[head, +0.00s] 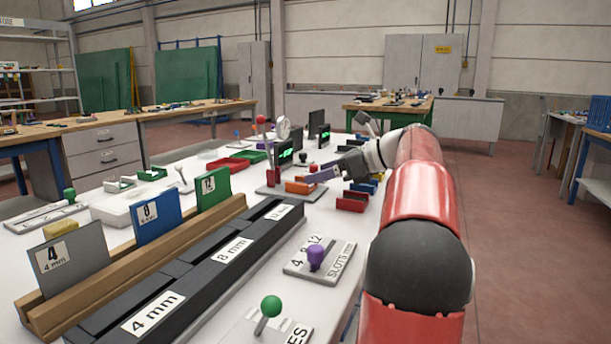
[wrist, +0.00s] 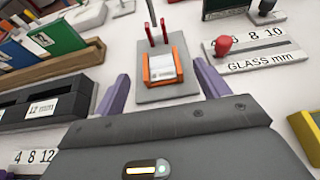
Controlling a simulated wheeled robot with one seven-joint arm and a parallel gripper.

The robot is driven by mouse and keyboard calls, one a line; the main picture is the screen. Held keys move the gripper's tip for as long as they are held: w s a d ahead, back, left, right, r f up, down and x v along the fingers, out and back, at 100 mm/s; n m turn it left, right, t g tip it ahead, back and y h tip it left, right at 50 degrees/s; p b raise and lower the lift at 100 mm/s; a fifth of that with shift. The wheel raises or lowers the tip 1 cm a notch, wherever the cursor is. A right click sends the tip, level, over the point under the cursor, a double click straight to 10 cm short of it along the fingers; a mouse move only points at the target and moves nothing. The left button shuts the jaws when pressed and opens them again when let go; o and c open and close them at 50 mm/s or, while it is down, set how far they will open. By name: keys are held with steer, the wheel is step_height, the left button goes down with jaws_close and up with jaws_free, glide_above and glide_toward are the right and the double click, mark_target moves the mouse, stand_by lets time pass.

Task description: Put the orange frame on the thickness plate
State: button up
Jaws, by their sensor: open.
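The orange frame (wrist: 180,66) sits on a grey plate (wrist: 165,95) with two dark red uprights at its far end; a white labelled block lies within the frame. The frame also shows in the head view (head: 299,187), partly beside my gripper. My gripper (wrist: 161,88) has purple fingers, open and apart, with the frame ahead of and between them in the wrist view. It holds nothing. In the head view my gripper (head: 322,175) is over the far part of the white table. The label is too small to read, so I cannot tell which plate is the thickness plate.
A plate marked GLASS mm (wrist: 262,60) with a red knob lies right of the frame. A dark slotted rack (wrist: 45,108) and coloured cards (wrist: 55,37) stand left. A yellow bin (wrist: 308,133) is at right; a red bin (head: 351,202) is near my gripper.

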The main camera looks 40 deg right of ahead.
steer(key=v, duration=0.4)
steer(key=shift+s+d+r, duration=0.15)
steer(key=shift+s+d, duration=0.1)
steer(key=shift+s, duration=0.05)
